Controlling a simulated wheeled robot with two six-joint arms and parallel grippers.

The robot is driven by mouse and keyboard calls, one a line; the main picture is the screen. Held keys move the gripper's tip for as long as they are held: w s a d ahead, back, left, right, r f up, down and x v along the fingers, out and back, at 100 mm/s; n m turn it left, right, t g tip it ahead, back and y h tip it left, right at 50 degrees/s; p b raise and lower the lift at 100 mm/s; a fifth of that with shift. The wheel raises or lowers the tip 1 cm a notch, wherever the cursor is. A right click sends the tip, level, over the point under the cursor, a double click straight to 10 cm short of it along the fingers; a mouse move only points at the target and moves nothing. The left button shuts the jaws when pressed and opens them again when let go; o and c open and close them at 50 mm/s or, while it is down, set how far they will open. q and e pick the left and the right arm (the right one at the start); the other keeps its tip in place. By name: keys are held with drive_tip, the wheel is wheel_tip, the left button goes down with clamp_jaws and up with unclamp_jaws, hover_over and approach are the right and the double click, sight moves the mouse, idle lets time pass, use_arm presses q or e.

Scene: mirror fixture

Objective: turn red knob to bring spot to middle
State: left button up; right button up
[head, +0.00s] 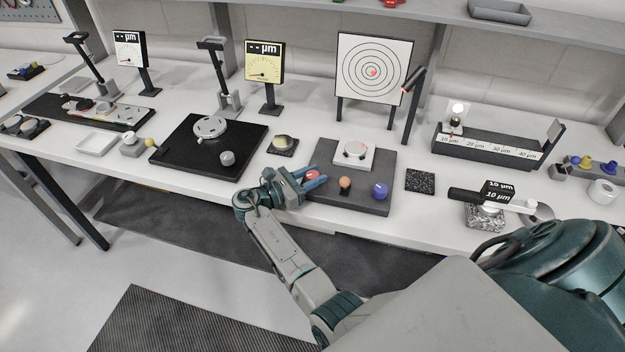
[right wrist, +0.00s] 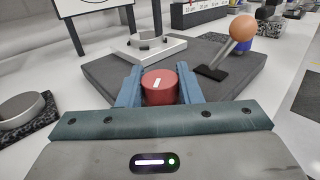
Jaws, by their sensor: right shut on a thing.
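The red knob (head: 312,175) is on the left front part of the dark grey base plate (head: 352,203). My right gripper (right wrist: 160,90) is shut on it, with one blue finger on each side. A white tick shows on top of the red knob in the right wrist view. The target board (head: 350,47) with black rings stands behind the plate. A red spot (head: 374,73) shows at or very near the middle of its rings; the exact offset is too small to tell. My left gripper is not in view.
A white mount (head: 353,154) with a round mirror fixture sits behind. A round part (head: 282,143) on a dark pad is left of the plate. A black speckled square (head: 420,180) lies right.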

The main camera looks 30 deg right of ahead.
drive_tip(key=shift+m+g, duration=0.6)
drive_tip(key=shift+g, duration=0.3)
drive_tip(key=o, duration=0.9)
drive_tip(key=shift+o, duration=0.2)
